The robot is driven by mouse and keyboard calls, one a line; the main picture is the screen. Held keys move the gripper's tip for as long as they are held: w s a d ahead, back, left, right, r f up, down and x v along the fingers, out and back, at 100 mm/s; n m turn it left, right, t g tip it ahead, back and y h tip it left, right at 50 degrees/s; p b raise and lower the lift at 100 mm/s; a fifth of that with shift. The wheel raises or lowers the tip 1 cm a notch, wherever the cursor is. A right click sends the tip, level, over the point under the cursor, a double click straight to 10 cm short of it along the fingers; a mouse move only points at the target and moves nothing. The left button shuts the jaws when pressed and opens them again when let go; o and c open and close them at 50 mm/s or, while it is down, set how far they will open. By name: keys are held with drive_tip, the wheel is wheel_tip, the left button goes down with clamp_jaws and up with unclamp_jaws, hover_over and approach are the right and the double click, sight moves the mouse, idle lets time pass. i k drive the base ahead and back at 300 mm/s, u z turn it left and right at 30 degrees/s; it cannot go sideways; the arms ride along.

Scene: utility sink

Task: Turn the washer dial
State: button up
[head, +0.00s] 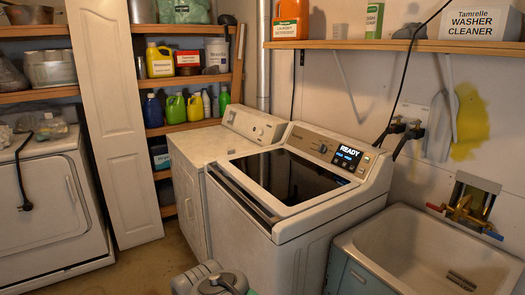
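The washer (290,185) is a white top-loader with a dark glass lid, standing in the middle of the head view. Its raised rear panel (312,141) carries a lit display (348,153) reading "READY". A small round dial (323,148) sits on the panel just left of the display; its pointer is too small to read. Parts of my arm show at the bottom edge, in front of the washer and well apart from the dial. My gripper is not in view.
A second white machine (205,145) with its own panel (254,124) stands behind left. A utility sink (350,245) with brass taps (465,205) is at right. A shelf (400,45) with bottles hangs above. A dark hose (398,125) runs down the wall. Some floor is open at left.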

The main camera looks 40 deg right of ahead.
sight(323, 149)
drive_tip(key=u, duration=0.1)
drive_tip(key=k, duration=0.4)
drive_tip(key=u, duration=0.7)
drive_tip(key=i, duration=2.2)
drive_tip(key=z, duration=1.25)
drive_tip(key=i, duration=1.05)
drive_tip(key=z, duration=1.1)
